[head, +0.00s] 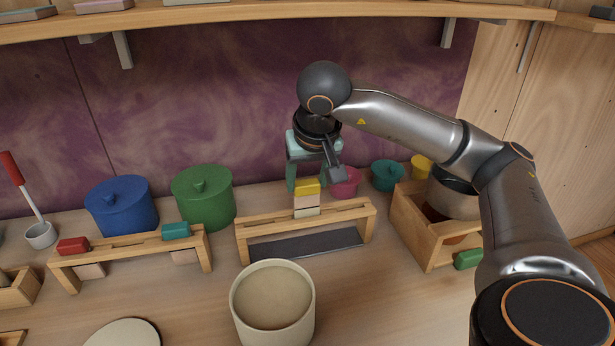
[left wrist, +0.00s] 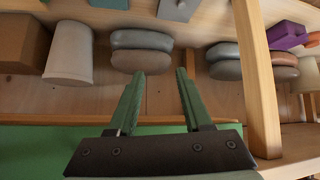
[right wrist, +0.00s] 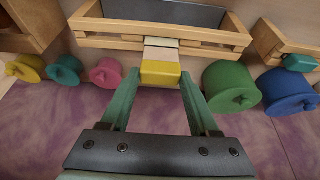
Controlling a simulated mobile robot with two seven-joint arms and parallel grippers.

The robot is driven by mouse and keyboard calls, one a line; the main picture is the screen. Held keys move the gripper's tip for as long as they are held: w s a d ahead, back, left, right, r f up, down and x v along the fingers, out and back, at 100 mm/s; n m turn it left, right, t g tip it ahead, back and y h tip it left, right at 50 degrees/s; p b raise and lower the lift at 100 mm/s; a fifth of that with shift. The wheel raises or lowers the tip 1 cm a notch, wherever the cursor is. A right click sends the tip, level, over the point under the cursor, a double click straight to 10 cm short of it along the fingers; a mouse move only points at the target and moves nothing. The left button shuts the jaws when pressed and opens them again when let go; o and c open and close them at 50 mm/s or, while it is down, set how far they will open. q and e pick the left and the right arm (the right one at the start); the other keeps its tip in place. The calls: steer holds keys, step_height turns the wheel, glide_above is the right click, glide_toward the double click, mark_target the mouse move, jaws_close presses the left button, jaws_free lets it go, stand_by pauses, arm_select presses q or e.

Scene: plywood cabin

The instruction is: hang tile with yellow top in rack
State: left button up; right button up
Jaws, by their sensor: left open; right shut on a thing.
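The tile with the yellow top (head: 307,186) is upright above the middle of the wooden rack (head: 350,210). Its cream body shows below the yellow, and its lower end meets the rack's top bars; how deep it sits between them I cannot tell. My right gripper (head: 306,182) is shut on the yellow top. In the right wrist view the yellow top (right wrist: 160,73) is between the fingertips of the right gripper (right wrist: 160,80), in line with the rack (right wrist: 218,36). My left gripper (left wrist: 159,76) is open and empty in the left wrist view, outside the head view.
A second rack (head: 130,247) at left holds red-topped and teal-topped tiles. Blue (head: 121,206) and green (head: 203,198) lidded pots stand behind. A cream pot (head: 273,318) is in front. A wooden crate (head: 411,232) stands right. Stones (left wrist: 141,52) lie near my left gripper.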

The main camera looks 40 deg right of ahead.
mark_target(307, 202)
steer(key=shift+f+b, duration=0.65)
steer(key=shift+f, duration=0.3)
steer(key=shift+f+b, duration=0.4)
steer(key=shift+f, duration=0.45)
arm_select(q)
steer(key=shift+w+d+f+b, duration=0.25)
steer(key=shift+d+f+b, duration=0.25)
steer(key=shift+f, duration=0.05)
steer(key=shift+w+d+f+b, duration=0.25)
steer(key=shift+d+f+b, duration=0.2)
steer(key=shift+d+f, duration=0.1)
arm_select(e)
steer(key=shift+f, duration=0.85)
steer(key=o, duration=1.1)
arm_select(q)
steer(key=shift+h, duration=0.3)
arm_select(e)
steer(key=shift+o, duration=0.5)
arm_select(q)
steer(key=shift+s, duration=0.1)
